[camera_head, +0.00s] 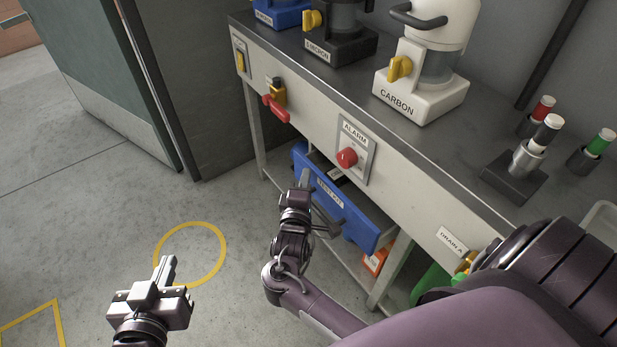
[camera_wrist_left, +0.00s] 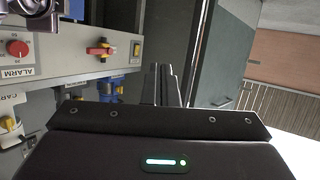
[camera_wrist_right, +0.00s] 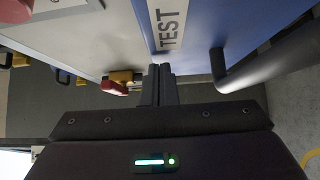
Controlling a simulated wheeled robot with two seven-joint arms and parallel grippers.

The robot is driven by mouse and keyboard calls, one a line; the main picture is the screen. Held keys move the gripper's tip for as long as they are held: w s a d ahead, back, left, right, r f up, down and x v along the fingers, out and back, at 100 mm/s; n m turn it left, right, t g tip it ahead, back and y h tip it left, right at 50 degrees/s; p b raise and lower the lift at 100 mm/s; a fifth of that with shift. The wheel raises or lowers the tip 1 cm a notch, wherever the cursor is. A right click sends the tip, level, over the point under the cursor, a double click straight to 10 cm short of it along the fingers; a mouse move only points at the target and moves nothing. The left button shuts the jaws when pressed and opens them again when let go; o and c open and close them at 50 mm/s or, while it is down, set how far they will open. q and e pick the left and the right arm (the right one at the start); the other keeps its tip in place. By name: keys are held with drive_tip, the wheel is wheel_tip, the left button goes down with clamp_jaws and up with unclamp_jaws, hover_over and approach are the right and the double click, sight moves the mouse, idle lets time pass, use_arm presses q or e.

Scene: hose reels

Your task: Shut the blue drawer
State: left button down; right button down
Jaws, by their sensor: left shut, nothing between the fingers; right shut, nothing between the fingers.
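The blue drawer (camera_head: 357,228), with a white test kit label, sits under the bench and its front stands out from the bench's lower edge. It fills the upper right of the right wrist view (camera_wrist_right: 200,22), with its dark bar handle (camera_wrist_right: 270,62) beside it. My right gripper (camera_head: 304,178) is shut and empty in front of the drawer's left part; I cannot tell if the tips touch it. The forearm hides part of the drawer and handle. My left gripper (camera_head: 168,268) is shut and empty over the floor at lower left, away from the drawer.
The bench (camera_head: 300,105) carries a red alarm knob (camera_head: 347,157), a red-handled valve (camera_head: 277,105) and filter housings, including a white carbon one (camera_head: 425,75). An orange item (camera_head: 376,259) lies below the drawer. A green door (camera_head: 95,70) stands at left. Open floor lies between.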

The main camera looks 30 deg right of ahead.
sight(322, 173)
idle(0.3)
